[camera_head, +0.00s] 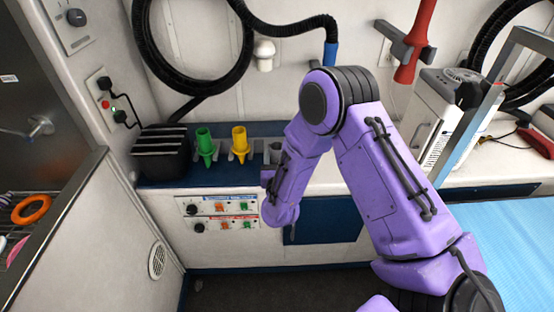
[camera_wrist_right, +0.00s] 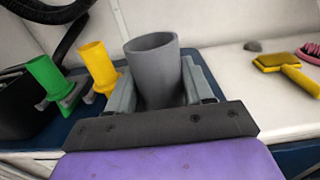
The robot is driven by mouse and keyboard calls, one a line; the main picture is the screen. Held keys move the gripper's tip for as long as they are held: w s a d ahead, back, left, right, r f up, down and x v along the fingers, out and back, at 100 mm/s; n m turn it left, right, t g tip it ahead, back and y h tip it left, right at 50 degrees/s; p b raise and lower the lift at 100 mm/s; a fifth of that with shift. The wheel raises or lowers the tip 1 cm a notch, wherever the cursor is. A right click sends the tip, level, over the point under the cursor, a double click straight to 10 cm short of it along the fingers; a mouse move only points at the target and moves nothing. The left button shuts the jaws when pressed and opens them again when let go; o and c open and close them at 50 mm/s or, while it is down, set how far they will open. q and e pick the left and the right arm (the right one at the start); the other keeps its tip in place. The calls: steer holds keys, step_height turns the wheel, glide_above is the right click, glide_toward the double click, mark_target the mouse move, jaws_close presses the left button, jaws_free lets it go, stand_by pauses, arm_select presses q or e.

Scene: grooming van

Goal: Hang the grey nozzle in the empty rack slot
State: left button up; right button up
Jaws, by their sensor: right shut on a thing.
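The grey nozzle (camera_wrist_right: 153,65) is a wide open tube, upright between the fingers of my right gripper (camera_wrist_right: 160,88) in the right wrist view. The gripper is shut on it. In the head view a small part of the grey nozzle (camera_head: 273,151) shows beside my purple forearm, in line with a green nozzle (camera_head: 204,142) and a yellow nozzle (camera_head: 240,139). Those two stand upright in grey holders at the back of the blue counter. The empty rack slot is not clearly visible; my arm and the nozzle cover that area. My left gripper is not in view.
A black ribbed box (camera_head: 162,153) stands left of the green nozzle. Black hose (camera_head: 181,88) hangs on the wall above. A yellow brush (camera_wrist_right: 280,62) lies on the white counter at right in the wrist view. A white machine (camera_head: 435,115) stands to the right.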

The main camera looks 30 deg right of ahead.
steer(key=x, duration=0.2)
steer(key=f+b+x, duration=0.1)
steer(key=x, duration=0.2)
steer(key=b+x, duration=0.3)
steer(key=x, duration=0.3)
steer(key=shift+w, duration=0.25)
steer(key=shift+r, duration=0.1)
steer(key=shift+b, duration=0.3)
stand_by(0.4)
stand_by(0.4)
steer(key=shift+f+b, duration=0.65)
steer(key=shift+b, duration=0.3)
